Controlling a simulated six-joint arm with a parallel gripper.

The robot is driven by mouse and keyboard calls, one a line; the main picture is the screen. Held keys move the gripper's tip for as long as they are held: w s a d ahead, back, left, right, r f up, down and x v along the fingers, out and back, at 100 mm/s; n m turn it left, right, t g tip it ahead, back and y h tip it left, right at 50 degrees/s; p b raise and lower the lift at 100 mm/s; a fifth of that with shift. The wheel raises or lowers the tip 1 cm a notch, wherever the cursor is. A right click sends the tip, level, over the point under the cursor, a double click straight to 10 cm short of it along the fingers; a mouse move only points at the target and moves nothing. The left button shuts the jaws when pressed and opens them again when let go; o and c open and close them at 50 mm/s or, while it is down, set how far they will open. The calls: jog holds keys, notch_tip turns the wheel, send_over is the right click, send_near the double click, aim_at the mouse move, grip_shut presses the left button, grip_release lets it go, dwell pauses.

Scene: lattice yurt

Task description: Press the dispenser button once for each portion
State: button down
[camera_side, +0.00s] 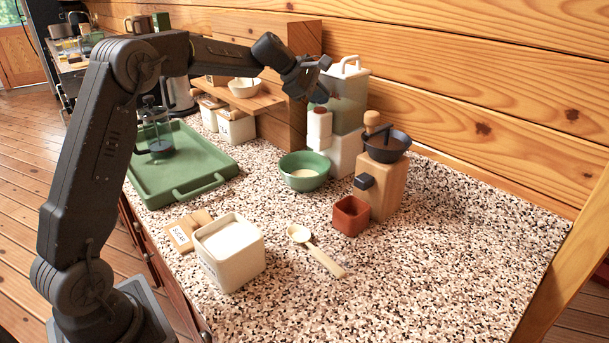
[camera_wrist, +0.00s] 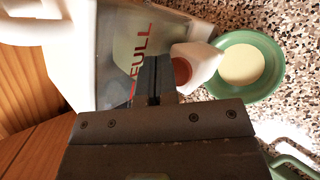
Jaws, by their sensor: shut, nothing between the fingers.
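The dispenser (camera_side: 347,103) has a clear tank with a white lid handle and a white base; red lettering reading "FULL" shows on it in the wrist view (camera_wrist: 125,50). Its white front block carries a reddish-brown round button (camera_side: 319,111), partly behind my fingers in the wrist view (camera_wrist: 182,71). A green bowl (camera_side: 304,181) holding something cream-coloured stands in front of the dispenser; it also shows in the wrist view (camera_wrist: 279,68). My gripper (camera_side: 316,93) is shut and empty, just above the button. Whether it touches the button I cannot tell.
A wooden grinder (camera_side: 381,190) with a small red box (camera_side: 350,216) stands right of the bowl. A white sugar bin (camera_side: 232,262), a scoop (camera_side: 318,252) and a green tray (camera_side: 190,172) lie nearer. A wooden shelf unit (camera_side: 285,100) stands behind left. The counter's right is clear.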

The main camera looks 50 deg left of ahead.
dwell(0.4)
jog(key=shift+f, duration=0.55)
dwell(0.5)
jog(key=shift+r, duration=0.55)
jog(key=shift+r, duration=2.95)
